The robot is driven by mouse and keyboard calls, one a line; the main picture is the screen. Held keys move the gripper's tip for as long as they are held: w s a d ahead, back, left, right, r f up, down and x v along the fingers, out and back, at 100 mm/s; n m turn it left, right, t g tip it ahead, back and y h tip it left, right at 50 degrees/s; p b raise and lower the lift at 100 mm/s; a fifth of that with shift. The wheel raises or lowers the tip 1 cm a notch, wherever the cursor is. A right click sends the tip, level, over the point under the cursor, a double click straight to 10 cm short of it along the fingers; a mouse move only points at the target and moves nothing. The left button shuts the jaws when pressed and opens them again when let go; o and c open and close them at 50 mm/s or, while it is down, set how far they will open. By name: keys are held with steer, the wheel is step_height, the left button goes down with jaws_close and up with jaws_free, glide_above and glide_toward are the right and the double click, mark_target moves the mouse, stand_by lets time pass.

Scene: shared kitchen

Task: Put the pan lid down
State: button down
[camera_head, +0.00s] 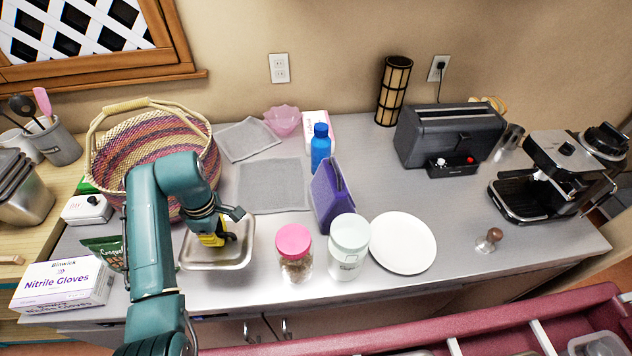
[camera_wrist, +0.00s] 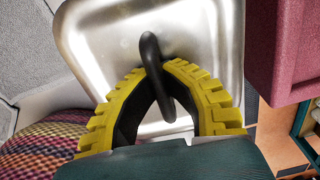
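The pan lid (camera_head: 190,258) is a square, silvery metal piece with rounded corners, low over the front left of the steel counter. In the wrist view the lid (camera_wrist: 100,40) fills the middle, with a black loop handle (camera_wrist: 150,50) across it. My gripper (camera_head: 222,236) is directly above the lid. In the wrist view its yellow-padded fingers (camera_wrist: 155,72) close in on the handle from both sides and appear to grip it. I cannot tell whether the lid's underside touches the counter.
A woven basket (camera_head: 150,155) stands close behind the lid. A pink-lidded jar (camera_head: 295,262) is to its right, a glove box (camera_head: 62,288) to its left. Grey cloths (camera_head: 272,185) lie behind. A white plate (camera_head: 402,243) is farther right. A red cart (camera_head: 420,334) stands in front.

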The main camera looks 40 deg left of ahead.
steer(key=shift+s+d+f+n, duration=0.1)
steer(key=shift+s+f+n, duration=0.15)
steer(key=shift+s+n, duration=0.25)
step_height(320, 180, down, 10)
steer(key=shift+b, duration=0.75)
steer(key=shift+w, duration=0.1)
steer(key=shift+f, duration=0.35)
steer(key=c, duration=1.2)
jaws_free()
step_height(320, 180, up, 13)
steer(key=shift+f+p, duration=0.15)
steer(key=shift+p, duration=0.7)
